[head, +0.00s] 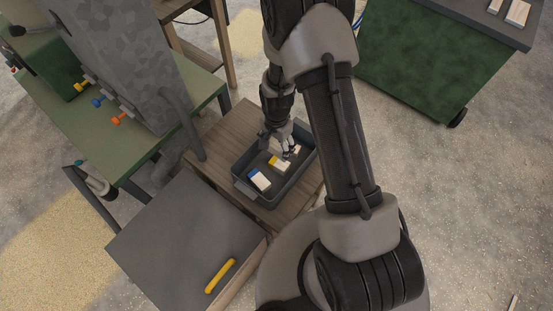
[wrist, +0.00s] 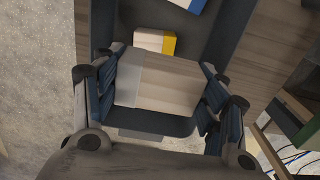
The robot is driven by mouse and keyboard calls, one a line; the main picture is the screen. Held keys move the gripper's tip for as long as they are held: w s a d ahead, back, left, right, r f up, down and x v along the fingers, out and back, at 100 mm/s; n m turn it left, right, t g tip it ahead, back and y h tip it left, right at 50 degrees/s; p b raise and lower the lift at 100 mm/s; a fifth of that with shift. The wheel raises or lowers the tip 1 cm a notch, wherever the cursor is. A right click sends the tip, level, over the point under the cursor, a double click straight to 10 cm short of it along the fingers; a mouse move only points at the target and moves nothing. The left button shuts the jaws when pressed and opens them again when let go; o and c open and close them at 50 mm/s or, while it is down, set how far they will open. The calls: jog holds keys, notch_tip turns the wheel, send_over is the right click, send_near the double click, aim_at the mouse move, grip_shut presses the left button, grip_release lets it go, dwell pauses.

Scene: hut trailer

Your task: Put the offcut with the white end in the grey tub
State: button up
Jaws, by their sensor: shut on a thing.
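My gripper (head: 284,148) is low at the far part of the grey tub (head: 292,184). In the wrist view my gripper (wrist: 163,88) is shut on a pale wooden offcut with a whitish end (wrist: 160,80), its fingers on two opposite sides. The offcut is within the tub's outline; I cannot tell whether it touches the floor. The fingers partly hide it in the head view. An offcut with a yellow end (head: 279,164) and an offcut with a blue end (head: 259,179) lie in the tub, nearer the camera.
The tub stands on a wooden surface (head: 206,152). A dark-topped box with a yellow handle (head: 220,275) is at the near left. A green bench (head: 78,130) with a grey machine (head: 120,55) stands left. A green cabinet (head: 430,65) is at the upper right.

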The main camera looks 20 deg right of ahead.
aim_at(277, 162)
jog(key=shift+f+b, duration=1)
jog(key=shift+f, duration=2.9)
jog(key=shift+f, duration=0.1)
jog(key=shift+f+b, duration=0.4)
jog(key=shift+b, duration=0.05)
jog(key=o, duration=1.1)
jog(key=shift+c, duration=0.2)
jog(key=shift+r, duration=0.1)
